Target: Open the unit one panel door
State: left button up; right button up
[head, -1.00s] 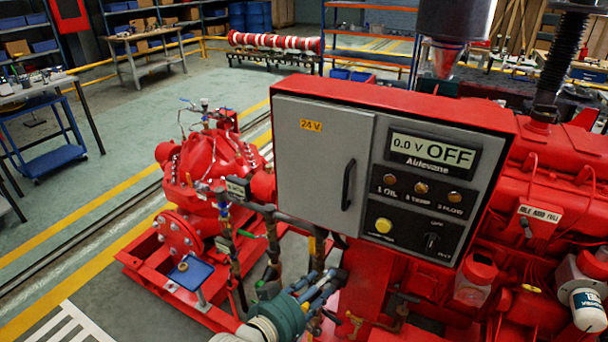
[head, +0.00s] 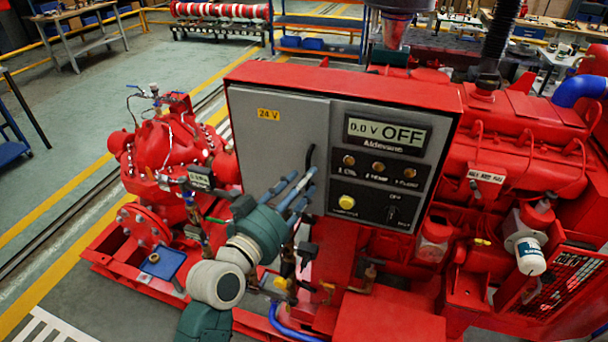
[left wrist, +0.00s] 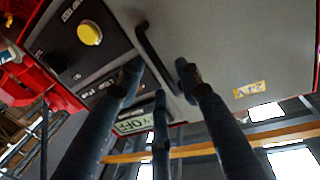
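The unit one panel door (head: 270,135) is the plain grey door with a yellow "24 V" label on the red control box. It looks closed. Its black handle (head: 309,158) is on the door's right side, its lower part hidden behind my fingers. My left gripper (head: 303,181) is open in front of the door's lower right part. In the left wrist view the picture is turned over; the handle (left wrist: 156,55) shows between the open, dark fingers (left wrist: 158,72), and the door (left wrist: 230,45) fills the upper right. I cannot tell whether the fingers touch the handle. My right gripper is not in view.
Right of the door is a black panel with a display (head: 387,133) reading "0.0 V OFF", a yellow button (head: 347,202) and a knob (head: 393,214). A red pump (head: 165,150) stands at the left and the red engine (head: 500,150) at the right. Floor is free far left.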

pick_arm(q)
jog(key=shift+w+d, duration=0.35)
jog(key=shift+w, duration=0.2)
grip_shut()
